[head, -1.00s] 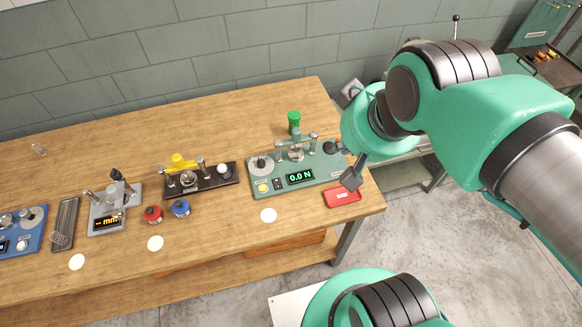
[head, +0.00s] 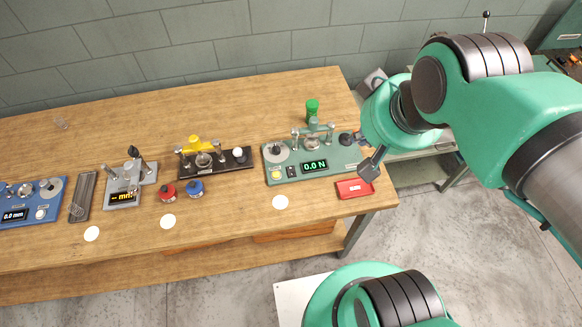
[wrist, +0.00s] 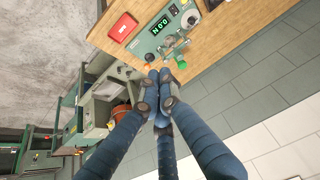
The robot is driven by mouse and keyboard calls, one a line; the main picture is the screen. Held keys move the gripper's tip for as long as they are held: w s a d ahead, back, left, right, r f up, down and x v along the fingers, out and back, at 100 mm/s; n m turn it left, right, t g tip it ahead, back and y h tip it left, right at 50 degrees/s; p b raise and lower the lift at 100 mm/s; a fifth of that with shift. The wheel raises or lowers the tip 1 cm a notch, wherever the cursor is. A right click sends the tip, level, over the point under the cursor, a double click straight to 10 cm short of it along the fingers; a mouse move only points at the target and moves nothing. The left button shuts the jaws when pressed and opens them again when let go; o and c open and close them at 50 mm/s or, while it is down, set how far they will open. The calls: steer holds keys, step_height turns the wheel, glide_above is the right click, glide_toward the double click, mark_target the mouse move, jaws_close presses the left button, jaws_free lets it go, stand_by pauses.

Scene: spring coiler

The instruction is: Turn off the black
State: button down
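A black-based device (head: 226,163) with a yellow top piece, metal posts and a white knob stands mid-table in the head view. A green device (head: 345,168) to its right has a lit display reading 0.0 N, a small black switch (head: 292,171), a yellow button and a black knob (head: 346,139). My gripper (wrist: 158,80) has its fingers drawn together with nothing seen between them. In the wrist view its tips overlap the area beside the green device. In the head view my gripper is mostly hidden by my arm; a dark part shows just right of that device.
A red box (head: 355,188) lies in front of the green device. Red and blue round pieces (head: 195,188), a grey device (head: 125,198) and a blue device (head: 38,214) lie to the left. The table's front strip is mostly clear.

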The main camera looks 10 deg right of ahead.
steer(key=w, duration=0.1)
steer(key=n+g+p, duration=0.3)
steer(key=n+g, duration=0.1)
steer(key=n, duration=1.4)
glide_above(290, 167)
steer(key=s, duration=0.2)
step_height(290, 167, down, 25)
steer(key=shift+w+d, duration=0.1)
steer(key=shift+w, duration=0.1)
steer(key=shift+f, duration=0.2)
steer(key=f, duration=0.4)
steer(key=w+f+b, duration=0.1)
steer(key=f, duration=0.4)
steer(key=f+b, duration=0.1)
steer(key=f, duration=0.3)
steer(key=shift+w+f, duration=0.3)
steer(key=shift+w, duration=0.05)
steer(key=shift+f, duration=0.1)
